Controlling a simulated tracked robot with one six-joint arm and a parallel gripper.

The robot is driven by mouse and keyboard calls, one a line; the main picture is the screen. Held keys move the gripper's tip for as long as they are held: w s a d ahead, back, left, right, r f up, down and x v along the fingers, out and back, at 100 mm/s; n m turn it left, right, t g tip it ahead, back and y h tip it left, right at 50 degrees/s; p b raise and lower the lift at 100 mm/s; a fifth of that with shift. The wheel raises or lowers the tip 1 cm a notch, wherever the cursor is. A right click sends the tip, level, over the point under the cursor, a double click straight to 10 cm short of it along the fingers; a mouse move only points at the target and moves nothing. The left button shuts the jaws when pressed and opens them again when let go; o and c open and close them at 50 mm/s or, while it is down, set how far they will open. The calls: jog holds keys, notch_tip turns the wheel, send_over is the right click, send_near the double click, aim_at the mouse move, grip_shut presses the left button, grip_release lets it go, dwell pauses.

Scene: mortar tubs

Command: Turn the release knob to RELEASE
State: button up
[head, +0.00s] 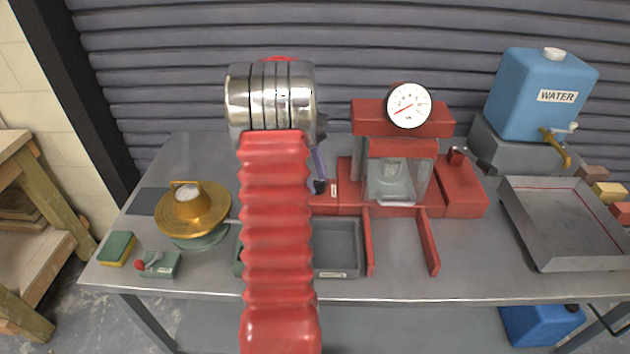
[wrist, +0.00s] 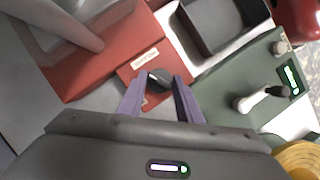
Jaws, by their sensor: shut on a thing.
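The release knob (wrist: 159,78) is a small black knob on a red block of the press base. My gripper (wrist: 157,84) has its two purple fingers on either side of it, shut on it in the wrist view. A pale label lies beside the knob, too small to read, so I cannot tell which setting the knob points to. In the head view, the red press (head: 402,190) stands at the table's middle with a white dial gauge on top. One purple finger of my gripper (head: 318,165) shows there beside the dark knob (head: 320,187); my arm hides the rest.
A grey tray (head: 340,248) sits in front of the press. A green device with a lever (wrist: 246,96) is close to my gripper. A brass flow cone (head: 196,212) stands left. A blue water tank (head: 540,95) and a large grey pan (head: 570,215) are right.

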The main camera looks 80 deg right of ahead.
jog(key=m, duration=0.1)
jog(key=m+y, duration=0.1)
jog(key=m, duration=0.1)
jog(key=m+t, duration=0.1)
jog(key=m, duration=0.1)
jog(key=shift+s+d+y, duration=0.15)
jog(key=shift+s+y, duration=0.1)
jog(key=shift+y, duration=0.15)
jog(key=shift+m, duration=0.3)
jog(key=o, duration=1)
jog(key=shift+w+r, duration=0.1)
jog(key=shift+v, duration=6.8)
